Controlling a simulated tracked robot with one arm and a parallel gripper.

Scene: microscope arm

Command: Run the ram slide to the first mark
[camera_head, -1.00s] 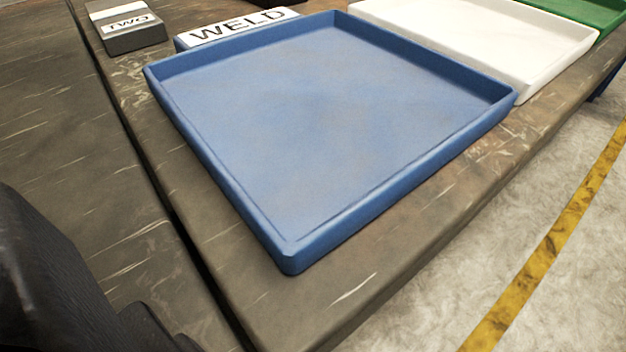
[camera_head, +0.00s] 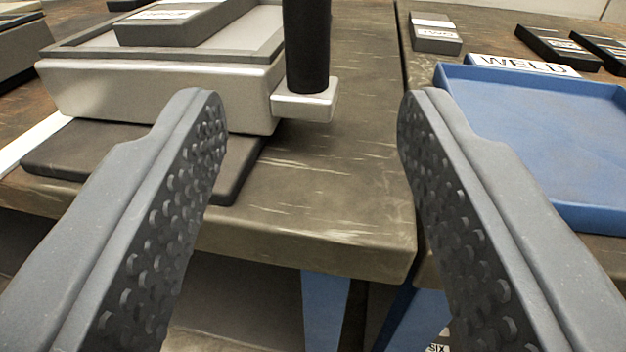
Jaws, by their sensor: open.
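A pale metal slide body (camera_head: 160,92) with a shallow top recess sits on a dark base plate (camera_head: 240,168) on the workbench, at the upper left. It appears to be the ram slide. An upright black handle (camera_head: 306,45) stands on a small metal lug (camera_head: 305,100) at its right end. My gripper (camera_head: 312,108) is open and empty, with its studded fingers left and right of the handle in the picture. The handle looks beyond the fingertips, apart from them. The handle's top is cut off. No mark is readable.
A dark labelled block (camera_head: 185,22) sits in the slide's recess. A white strip (camera_head: 35,140) lies at the left. The blue tray (camera_head: 560,130) with a WELD sign (camera_head: 520,65) is at the right, with dark blocks behind. The bench front (camera_head: 340,215) is clear.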

